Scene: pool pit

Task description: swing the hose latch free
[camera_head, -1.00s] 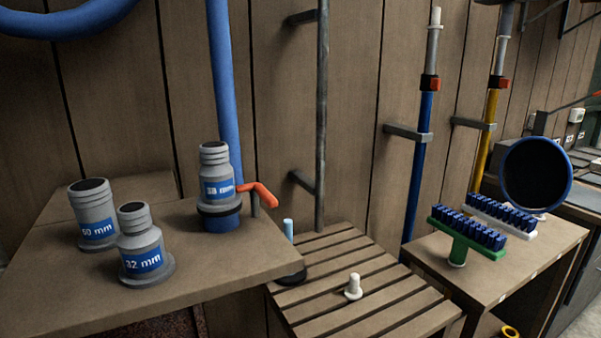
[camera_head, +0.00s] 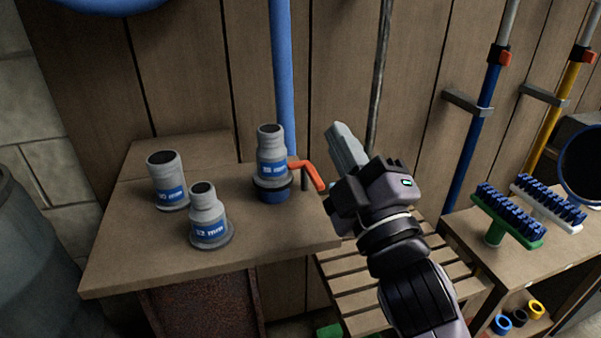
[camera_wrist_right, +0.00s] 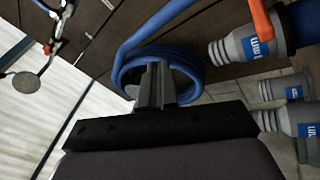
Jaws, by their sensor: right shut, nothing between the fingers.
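The hose latch is an orange-red bent lever (camera_head: 309,173) beside the grey, blue-labelled fitting (camera_head: 271,152) at the foot of the upright blue hose (camera_head: 283,75). It also shows at the top of the right wrist view (camera_wrist_right: 262,22). Its long end points right and toward me. My right gripper (camera_head: 338,130) is in the air just right of the lever, apart from it, fingers pointing up and toward the wall. In the right wrist view its fingers (camera_wrist_right: 156,72) are together and empty. My left gripper is in neither view.
Two more grey fittings, one tall (camera_head: 167,182) and one marked 32 mm (camera_head: 208,218), stand on the wooden table (camera_head: 130,258) left of the latch. A slatted bench (camera_head: 365,300) is below my arm. Brushes (camera_head: 508,215) lie on a side table at right.

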